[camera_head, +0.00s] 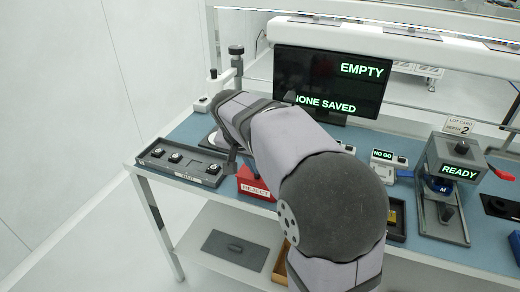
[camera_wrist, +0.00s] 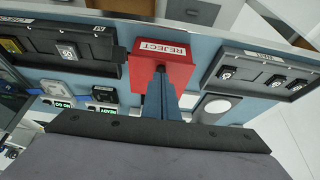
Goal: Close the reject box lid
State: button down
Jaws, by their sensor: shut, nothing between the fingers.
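The red reject box (camera_head: 258,186), with a white REJECT label on its front, sits near the front edge of the blue bench top, partly hidden by my arm. In the wrist view the red box (camera_wrist: 138,74) is at the upper middle, label upside down. A red surface spans its top; I cannot tell from these views whether the lid lies fully flat. My gripper (camera_wrist: 160,70) is shut and empty, its dark fingertips in front of the red top in that view. I cannot tell whether they touch it. In the head view the fingertips are mostly hidden by the arm.
A dark tray (camera_head: 180,163) with several round-marked pieces lies left of the box. It also shows at right in the wrist view (camera_wrist: 262,78). Another dark tray (camera_wrist: 85,60) lies on the box's other side. A READY station (camera_head: 445,190) stands at right; a screen (camera_head: 330,80) behind.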

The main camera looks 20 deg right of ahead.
jog(key=shift+r, duration=0.2)
jog(key=p+v, duration=0.1)
jog(key=v, duration=1.2)
jog(key=shift+w+d+r+p, duration=0.3)
jog(key=shift+r+p, duration=0.1)
